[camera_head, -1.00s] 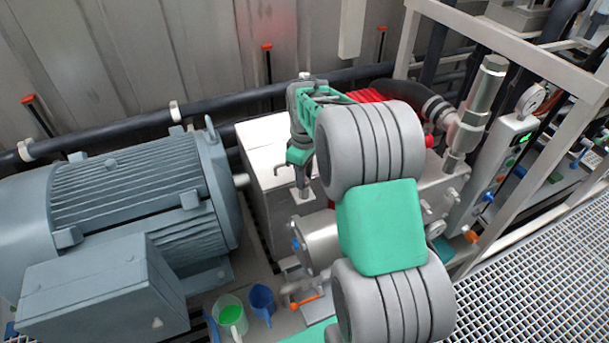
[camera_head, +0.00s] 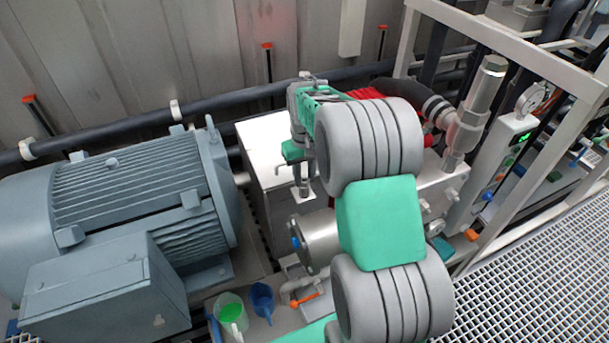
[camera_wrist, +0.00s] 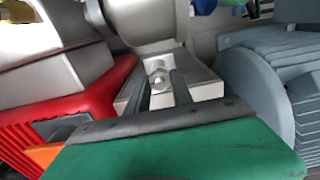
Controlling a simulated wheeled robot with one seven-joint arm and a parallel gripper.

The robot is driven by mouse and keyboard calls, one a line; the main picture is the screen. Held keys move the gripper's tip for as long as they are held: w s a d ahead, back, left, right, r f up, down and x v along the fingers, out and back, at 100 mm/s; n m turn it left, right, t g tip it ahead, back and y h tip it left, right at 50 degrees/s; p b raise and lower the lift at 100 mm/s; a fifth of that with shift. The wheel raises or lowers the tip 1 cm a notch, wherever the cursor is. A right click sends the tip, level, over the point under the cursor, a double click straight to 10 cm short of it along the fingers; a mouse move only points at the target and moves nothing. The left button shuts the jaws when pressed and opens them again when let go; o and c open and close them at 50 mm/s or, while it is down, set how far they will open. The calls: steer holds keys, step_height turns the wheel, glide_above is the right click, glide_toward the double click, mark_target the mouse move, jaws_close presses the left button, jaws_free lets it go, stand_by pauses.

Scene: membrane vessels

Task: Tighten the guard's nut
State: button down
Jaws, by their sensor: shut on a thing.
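The guard (camera_head: 262,145) is a pale metal cover between the blue-grey motor and the pump, partly hidden by my arm. My gripper (camera_head: 303,190) points down at the tab by its right side. In the wrist view, my two grey fingers (camera_wrist: 160,88) lie either side of a small hex nut (camera_wrist: 160,77) on a pale metal plate. The jaws are shut on the nut. In the head view the nut is hidden at the fingertips.
The motor (camera_head: 130,200) fills the left. A silver pump part (camera_head: 318,240) stands close below my gripper. A dark pipe (camera_head: 130,125) runs behind. A red part (camera_wrist: 85,105) is close beside the fingers.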

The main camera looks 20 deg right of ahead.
mark_target(305, 179)
steer(key=shift+w, duration=0.1)
stand_by(0.3)
steer(key=c, duration=1.1)
jaws_free()
steer(key=shift+r, duration=0.1)
step_height(305, 179, up, 8)
steer(key=shift+f, duration=0.15)
